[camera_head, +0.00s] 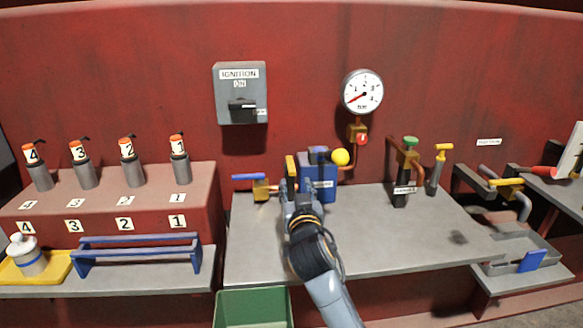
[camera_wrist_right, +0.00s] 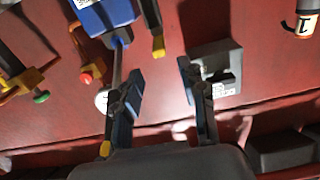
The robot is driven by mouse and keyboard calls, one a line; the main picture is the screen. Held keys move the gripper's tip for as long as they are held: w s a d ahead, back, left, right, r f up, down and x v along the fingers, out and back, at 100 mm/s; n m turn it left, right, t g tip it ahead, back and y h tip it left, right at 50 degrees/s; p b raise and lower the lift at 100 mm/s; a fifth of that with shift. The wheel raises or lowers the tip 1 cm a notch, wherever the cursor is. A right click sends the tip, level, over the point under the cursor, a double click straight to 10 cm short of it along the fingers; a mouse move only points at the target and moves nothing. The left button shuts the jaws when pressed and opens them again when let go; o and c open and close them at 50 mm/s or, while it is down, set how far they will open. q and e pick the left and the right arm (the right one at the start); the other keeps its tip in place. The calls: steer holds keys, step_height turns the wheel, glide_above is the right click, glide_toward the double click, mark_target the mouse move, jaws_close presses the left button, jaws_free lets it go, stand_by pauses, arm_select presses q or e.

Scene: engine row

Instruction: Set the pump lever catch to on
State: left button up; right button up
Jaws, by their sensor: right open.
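The blue pump-like box (camera_head: 322,190) stands on the grey bench, with a white label too small to read. A dark lever with a yellow end (camera_head: 290,163) stands upright at its left; I cannot tell for sure if this is the catch. A blue piece (camera_head: 318,150) sits on the box and a yellow ball (camera_head: 340,157) is at its right. My right gripper (camera_head: 290,188) is in front of the yellow-ended lever. In the right wrist view the gripper (camera_wrist_right: 160,82) is open and empty, with the blue box (camera_wrist_right: 108,12) and yellow-ended lever (camera_wrist_right: 157,42) beyond it. My left gripper is not in view.
A blue-handled valve (camera_head: 250,178) is left of the box. The ignition box (camera_head: 240,85) and gauge (camera_head: 362,91) are on the red wall. A green bin (camera_head: 250,308) is below the bench. The bench front is mostly clear.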

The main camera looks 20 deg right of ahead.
mark_target(293, 173)
steer(key=x, duration=1)
steer(key=shift+f+p, duration=0.1)
steer(key=shift+p, duration=0.2)
jaws_close()
